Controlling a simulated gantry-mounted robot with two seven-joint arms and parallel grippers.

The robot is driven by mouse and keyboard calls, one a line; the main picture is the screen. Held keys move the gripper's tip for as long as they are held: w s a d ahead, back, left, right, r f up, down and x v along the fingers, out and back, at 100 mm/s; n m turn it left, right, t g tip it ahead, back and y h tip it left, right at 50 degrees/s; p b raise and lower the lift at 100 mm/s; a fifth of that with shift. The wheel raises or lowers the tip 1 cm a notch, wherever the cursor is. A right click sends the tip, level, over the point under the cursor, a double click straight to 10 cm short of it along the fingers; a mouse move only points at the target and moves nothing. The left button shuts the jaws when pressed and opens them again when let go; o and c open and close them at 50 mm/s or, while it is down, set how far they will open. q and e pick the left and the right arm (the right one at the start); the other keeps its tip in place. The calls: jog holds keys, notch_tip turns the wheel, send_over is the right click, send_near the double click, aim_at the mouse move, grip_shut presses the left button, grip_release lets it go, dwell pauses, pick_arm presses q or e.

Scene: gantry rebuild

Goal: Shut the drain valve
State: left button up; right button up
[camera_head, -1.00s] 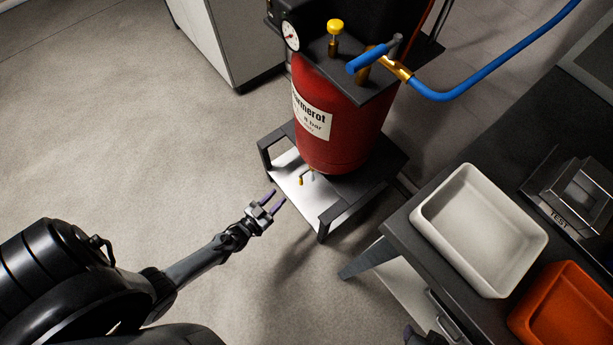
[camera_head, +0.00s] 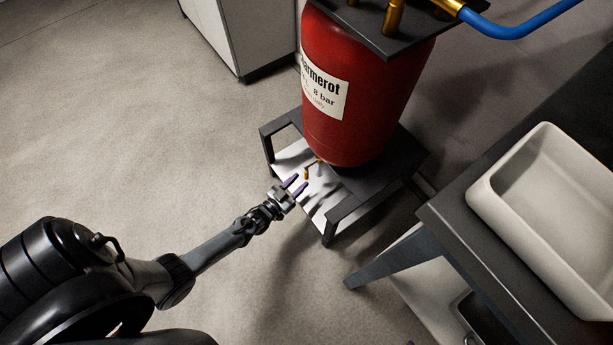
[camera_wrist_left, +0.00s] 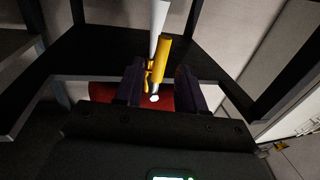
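The red tank (camera_head: 355,90) stands on a dark frame stand (camera_head: 385,165). The small brass drain valve (camera_head: 307,173) shows under the tank's bottom, above a white panel. My left gripper (camera_head: 296,185) is beside the stand's open front, its fingertips close to the valve. In the left wrist view, the valve's yellow lever (camera_wrist_left: 160,60) lies between the two dark fingers of my left gripper (camera_wrist_left: 158,85). The fingers are apart, with a narrow gap visible on the right of the lever. Contact on the left side is unclear. My right gripper is out of view.
The stand's front legs and top bar (camera_head: 345,205) border the space around the valve. A dark workbench (camera_head: 440,215) with a white tray (camera_head: 490,200) stands at the right. A grey cabinet (camera_head: 225,35) is at the back. The floor at left is clear.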

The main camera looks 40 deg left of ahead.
aim_at(307, 174)
pick_arm(q)
jog(key=shift+w+b, duration=0.9)
jog(key=shift+w, duration=1.6)
grip_shut()
